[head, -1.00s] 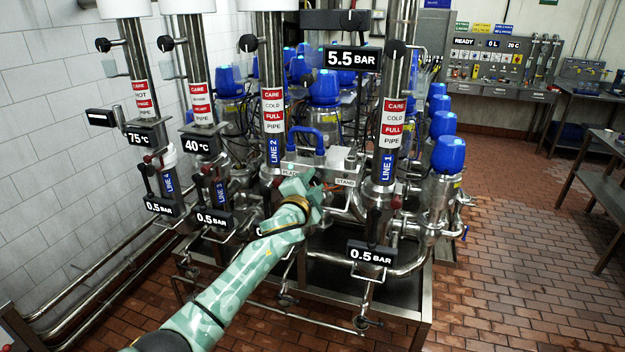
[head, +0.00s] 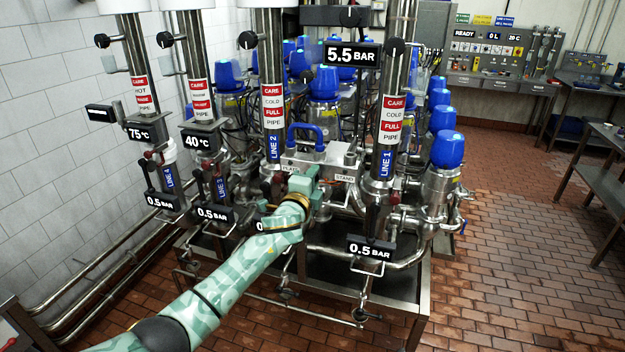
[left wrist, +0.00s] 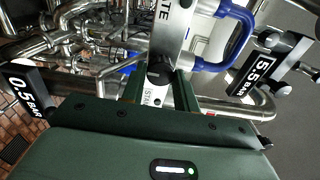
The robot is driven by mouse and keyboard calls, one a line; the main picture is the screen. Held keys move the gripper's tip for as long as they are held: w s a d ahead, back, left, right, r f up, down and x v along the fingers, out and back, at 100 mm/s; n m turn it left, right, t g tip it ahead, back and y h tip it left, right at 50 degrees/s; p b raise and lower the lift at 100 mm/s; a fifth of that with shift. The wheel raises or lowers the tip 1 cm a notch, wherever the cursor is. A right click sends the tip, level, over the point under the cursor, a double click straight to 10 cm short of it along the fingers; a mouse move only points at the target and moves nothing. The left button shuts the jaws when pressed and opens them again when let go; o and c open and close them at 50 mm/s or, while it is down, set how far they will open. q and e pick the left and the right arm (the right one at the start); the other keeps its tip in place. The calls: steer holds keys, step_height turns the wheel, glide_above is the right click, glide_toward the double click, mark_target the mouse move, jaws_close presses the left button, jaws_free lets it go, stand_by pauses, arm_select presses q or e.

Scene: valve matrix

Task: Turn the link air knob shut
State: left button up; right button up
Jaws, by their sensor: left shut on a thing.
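My left gripper (head: 316,184) reaches in from the lower left to the steel block (head: 341,152) with the labels PLATE and STAND, between the LINE 2 and LINE 1 pipes. In the left wrist view its two green fingers (left wrist: 160,92) are shut on a black knob (left wrist: 159,74) on the face of the labelled block, between PLATE and STAND. I take this for the link air knob. In the head view the gripper hides the knob, and its turn angle cannot be told. My right gripper is not in view.
A blue hose handle (head: 306,138) arches over the block. A 5.5 BAR display (head: 353,55) hangs above it, and a 0.5 BAR display (head: 372,250) is at the lower right. The LINE 1 pipe (head: 387,140) stands close on the right. Open tiled floor lies further right.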

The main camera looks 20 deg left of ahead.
arm_select(q)
steer(key=shift+f, duration=0.15)
steer(key=o, duration=1)
steer(key=shift+s, duration=0.1)
